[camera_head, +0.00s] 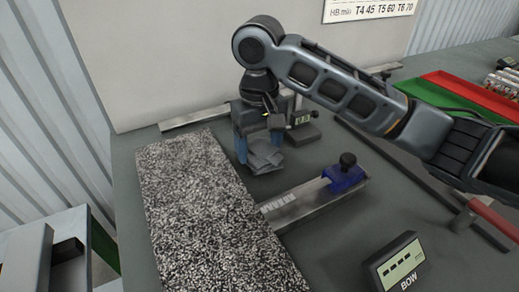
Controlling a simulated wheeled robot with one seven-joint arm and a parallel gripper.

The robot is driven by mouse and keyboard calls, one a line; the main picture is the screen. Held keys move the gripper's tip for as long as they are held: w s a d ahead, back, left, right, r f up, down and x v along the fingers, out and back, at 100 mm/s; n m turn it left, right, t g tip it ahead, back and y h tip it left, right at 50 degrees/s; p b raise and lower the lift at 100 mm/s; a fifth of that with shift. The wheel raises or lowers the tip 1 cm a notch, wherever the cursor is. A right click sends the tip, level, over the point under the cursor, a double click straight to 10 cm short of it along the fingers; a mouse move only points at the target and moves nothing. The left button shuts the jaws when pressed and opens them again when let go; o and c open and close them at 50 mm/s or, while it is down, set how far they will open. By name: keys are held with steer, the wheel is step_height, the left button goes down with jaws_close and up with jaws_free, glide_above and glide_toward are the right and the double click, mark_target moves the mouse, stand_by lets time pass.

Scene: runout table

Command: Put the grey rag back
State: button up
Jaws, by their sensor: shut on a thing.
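The grey rag (266,160) is a small crumpled cloth at the back middle of the dark table. My gripper (259,146) points down over it, with the jaws shut on it. The rag hangs just below the fingertips, right of the speckled plate's far right edge. I cannot tell whether its underside touches the table. No marked place for the rag is clear in this view.
A speckled granite plate (210,215) lies at left. A metal bar (295,205) with a blue block (345,179) and black knob lies in front of the rag. A BOW display (397,264) stands at front right. Green (440,97) and red (475,93) trays are at back right.

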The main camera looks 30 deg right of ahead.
mark_target(260, 149)
steer(key=shift+f, duration=0.8)
steer(key=shift+f, duration=0.1)
steer(key=o, duration=1)
step_height(260, 149, up, 12)
steer(key=shift+r+p, duration=0.1)
steer(key=shift+p, duration=0.55)
